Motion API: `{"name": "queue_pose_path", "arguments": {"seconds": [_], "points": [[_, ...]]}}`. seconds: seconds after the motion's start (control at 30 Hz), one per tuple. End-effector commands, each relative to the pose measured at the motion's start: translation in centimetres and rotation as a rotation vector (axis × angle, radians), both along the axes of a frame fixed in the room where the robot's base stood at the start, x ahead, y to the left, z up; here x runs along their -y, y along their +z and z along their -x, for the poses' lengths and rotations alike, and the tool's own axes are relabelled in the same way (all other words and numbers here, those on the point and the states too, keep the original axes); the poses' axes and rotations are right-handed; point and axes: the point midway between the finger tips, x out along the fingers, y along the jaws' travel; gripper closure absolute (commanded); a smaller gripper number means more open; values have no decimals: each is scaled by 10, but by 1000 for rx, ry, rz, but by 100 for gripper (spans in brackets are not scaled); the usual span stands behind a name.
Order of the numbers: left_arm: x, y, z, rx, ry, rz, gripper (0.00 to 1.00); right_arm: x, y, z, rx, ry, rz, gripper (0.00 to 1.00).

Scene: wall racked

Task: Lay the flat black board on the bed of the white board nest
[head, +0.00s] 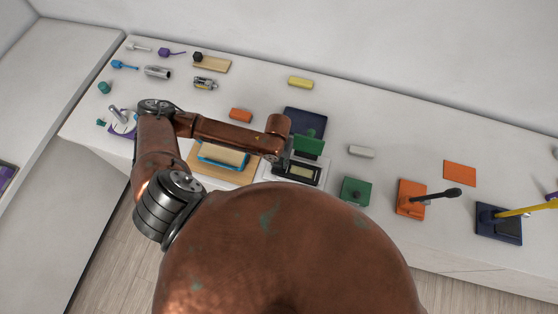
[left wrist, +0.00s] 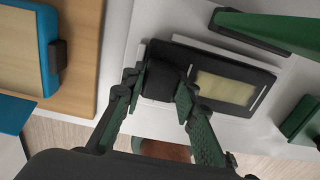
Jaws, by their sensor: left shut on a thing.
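The flat black board (left wrist: 222,78) has a tan window and a raised black block at its left end in the left wrist view. My left gripper (left wrist: 162,86) is shut on that block, with one green finger on each side. The white board nest (left wrist: 204,46) shows around the board, with thin white rails beside it. The board lies over the nest, roughly lined up with it; I cannot tell whether it touches the bed. In the head view the gripper (head: 283,160) is at the left end of the board (head: 298,172). My right gripper is not in view.
A green part on a dark blue base (head: 305,121) stands close behind the nest. A wooden board with a blue frame (head: 222,156) lies to the left. A green block (head: 356,191) and an orange holder (head: 411,199) are to the right. The table's front edge is near.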

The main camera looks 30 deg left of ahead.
Motion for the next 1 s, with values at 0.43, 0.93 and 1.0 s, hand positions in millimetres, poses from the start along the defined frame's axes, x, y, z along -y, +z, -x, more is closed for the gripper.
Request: {"name": "queue_pose_path", "arguments": {"seconds": [0.43,0.93,1.0], "points": [[0,-1,0,0,0,0,53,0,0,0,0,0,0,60],[-1,42,-1,4,-1,-1,53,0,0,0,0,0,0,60],[-1,57,-2,5,-1,0,53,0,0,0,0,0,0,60]]}}
